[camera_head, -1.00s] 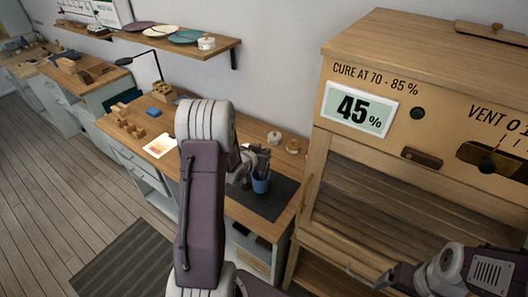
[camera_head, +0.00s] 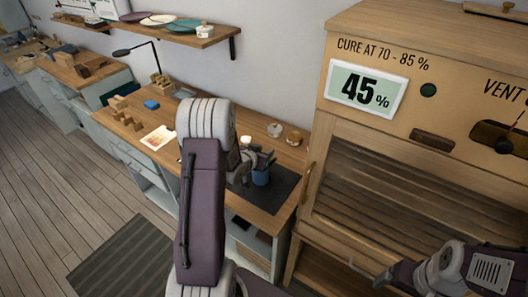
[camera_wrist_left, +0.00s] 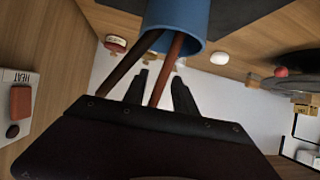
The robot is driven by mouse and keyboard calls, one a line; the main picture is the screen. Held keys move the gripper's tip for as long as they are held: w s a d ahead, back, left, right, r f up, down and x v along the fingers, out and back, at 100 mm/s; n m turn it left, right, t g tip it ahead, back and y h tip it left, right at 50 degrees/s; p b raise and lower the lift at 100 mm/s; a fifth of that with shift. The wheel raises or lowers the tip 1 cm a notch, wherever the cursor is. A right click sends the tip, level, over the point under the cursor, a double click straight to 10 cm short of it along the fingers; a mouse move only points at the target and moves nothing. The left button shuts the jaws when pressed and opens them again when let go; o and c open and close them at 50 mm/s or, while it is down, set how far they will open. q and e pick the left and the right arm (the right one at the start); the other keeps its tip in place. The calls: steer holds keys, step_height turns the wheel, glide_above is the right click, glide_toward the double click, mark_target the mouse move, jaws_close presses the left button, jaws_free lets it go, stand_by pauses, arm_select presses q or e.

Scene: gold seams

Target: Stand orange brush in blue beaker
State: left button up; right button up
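The blue beaker (camera_head: 261,176) stands on the dark mat near the front right of the workbench. In the left wrist view the beaker (camera_wrist_left: 178,18) is at the top, its mouth facing my gripper. An orange-red brush handle (camera_wrist_left: 170,65) and a dark brown handle (camera_wrist_left: 135,62) stick out of it at a slant. My left gripper (camera_wrist_left: 162,82) is at the beaker's mouth, its fingers apart, with the orange-red handle between them; a gap shows beside it. The handles' lower ends are hidden inside the beaker. My right gripper is at the bottom right, its fingers unclear (camera_head: 388,278).
A wooden cabinet (camera_head: 345,190) with a "45%" display stands right of the bench. Small jars (camera_head: 294,138) sit behind the mat (camera_head: 283,187). Wooden blocks (camera_head: 122,117) and a paper card (camera_head: 158,138) lie left. A shelf (camera_head: 190,38) with plates hangs above.

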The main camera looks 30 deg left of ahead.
arm_select(q)
steer(key=v, duration=0.9)
stand_by(1.1)
